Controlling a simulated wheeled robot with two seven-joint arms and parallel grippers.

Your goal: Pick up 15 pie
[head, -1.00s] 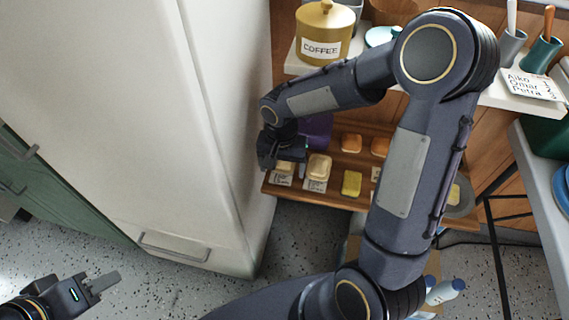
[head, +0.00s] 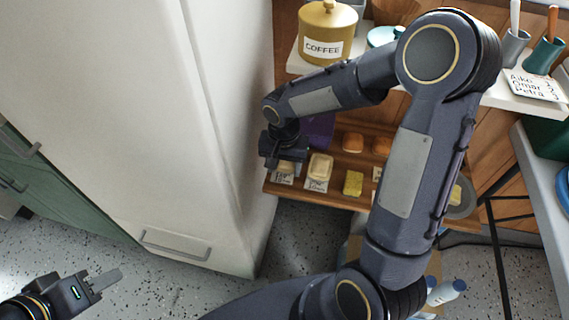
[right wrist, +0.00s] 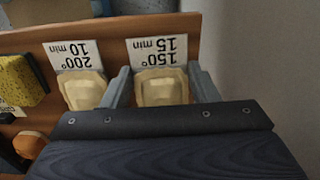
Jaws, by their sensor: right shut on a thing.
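The pie with the label "150° 15 min" (right wrist: 158,50) is a pale, cream-coloured block in the right wrist view (right wrist: 160,88). My right gripper (right wrist: 161,85) has one finger on each side of this pie and is shut on it. The pie is still at the shelf, right by its label. In the head view my right gripper (head: 284,160) mostly covers it. A second pale pie (right wrist: 82,90) with the label "200° 10 min" (right wrist: 75,54) sits beside it, also in the head view (head: 320,166). My left gripper (head: 98,285) is at the lower left, away from the shelf; its jaw gap is unclear.
The wooden shelf (head: 335,197) also holds a yellow sponge (head: 353,183) and orange-brown items (head: 353,143). A white fridge-like cabinet (head: 130,110) stands close on the left. A coffee canister (head: 327,30) stands on the white shelf above. Speckled floor lies open in front.

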